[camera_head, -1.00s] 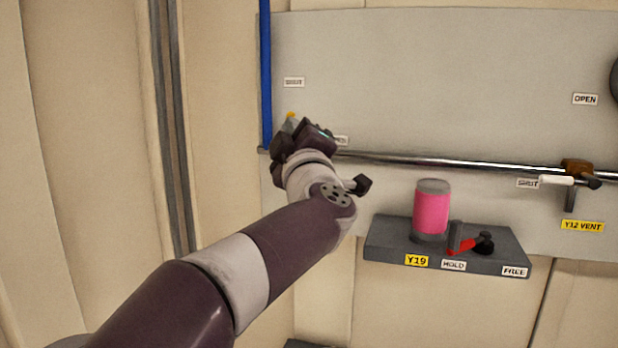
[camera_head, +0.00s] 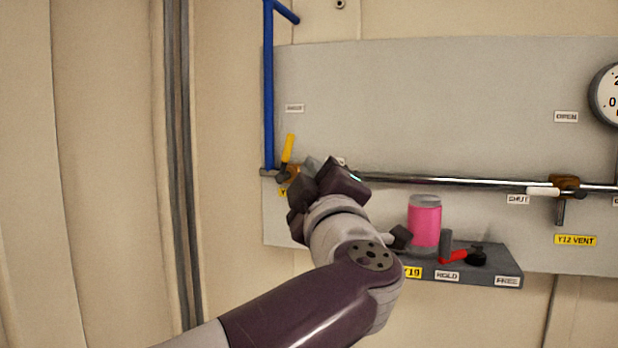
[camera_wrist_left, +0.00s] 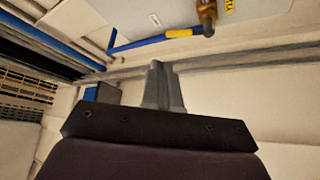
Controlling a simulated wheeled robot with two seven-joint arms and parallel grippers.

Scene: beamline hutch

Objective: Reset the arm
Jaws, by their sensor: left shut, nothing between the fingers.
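My left gripper (camera_head: 312,165) is in front of the wall panel, just right of a yellow valve handle (camera_head: 288,148) in the head view. The handle stands nearly upright at the left end of the metal pipe and the gripper looks apart from it. In the left wrist view the grey fingers (camera_wrist_left: 162,78) are together, with nothing between them. There the brass valve body (camera_wrist_left: 207,12) and the yellow handle (camera_wrist_left: 180,33) show beyond the fingertips. My gripper and wrist hide part of the pipe and the panel's lower left. My right gripper is not in view.
A grey shelf (camera_head: 500,263) with a pink cylinder (camera_head: 425,222) and a red lever (camera_head: 453,257) juts out right of my wrist. A blue pipe (camera_head: 269,90) runs up the panel's left edge. A valve with a white handle (camera_head: 542,191) and a gauge (camera_head: 606,95) are at right.

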